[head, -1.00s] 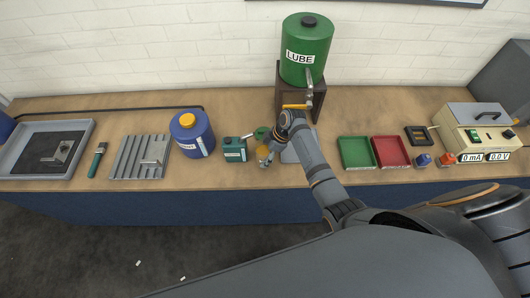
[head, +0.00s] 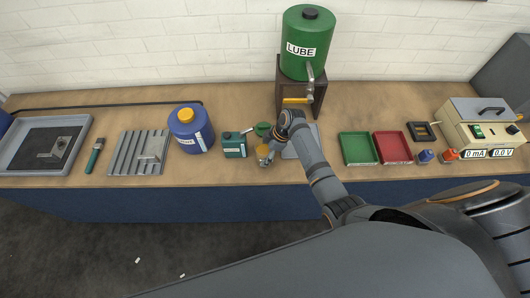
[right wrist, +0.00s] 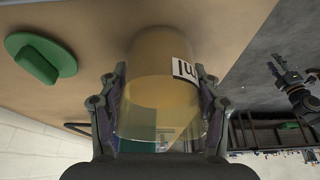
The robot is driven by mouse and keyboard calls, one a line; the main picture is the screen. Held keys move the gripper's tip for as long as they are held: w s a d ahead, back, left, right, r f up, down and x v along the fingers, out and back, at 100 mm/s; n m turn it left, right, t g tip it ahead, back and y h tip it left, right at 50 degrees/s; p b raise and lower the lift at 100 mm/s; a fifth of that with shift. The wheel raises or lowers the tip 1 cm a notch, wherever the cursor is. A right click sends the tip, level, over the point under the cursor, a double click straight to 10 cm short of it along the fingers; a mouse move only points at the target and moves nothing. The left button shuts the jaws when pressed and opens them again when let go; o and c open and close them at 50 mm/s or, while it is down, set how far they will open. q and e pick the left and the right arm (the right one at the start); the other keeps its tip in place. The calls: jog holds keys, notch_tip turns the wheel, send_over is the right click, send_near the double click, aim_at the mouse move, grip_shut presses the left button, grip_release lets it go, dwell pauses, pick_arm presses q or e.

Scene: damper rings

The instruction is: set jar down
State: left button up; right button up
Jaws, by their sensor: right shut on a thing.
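The jar (right wrist: 160,85) is clear with amber contents and a white label with dark marks. In the right wrist view it stands between the two fingers of my right gripper (right wrist: 160,112), which is shut on it. In the head view the jar (head: 263,150) is small, near the bench's front edge, beside my right gripper (head: 270,154). I cannot tell whether its base touches the bench. A green lid (head: 262,129) lies behind it and also shows in the right wrist view (right wrist: 40,60).
The green LUBE tank (head: 306,48) stands behind on a dark stand. A grey plate (head: 303,140) lies right of the jar, partly behind my arm. Green (head: 358,162) and red (head: 393,161) trays lie further right.

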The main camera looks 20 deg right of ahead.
jog(key=shift+f, duration=0.2)
dwell(0.3)
jog(key=o, duration=1.5)
jog(key=shift+o, duration=0.2)
jog(key=v, duration=1.2)
jog(key=shift+c, duration=0.5)
grip_shut()
jog(key=shift+s, duration=0.1)
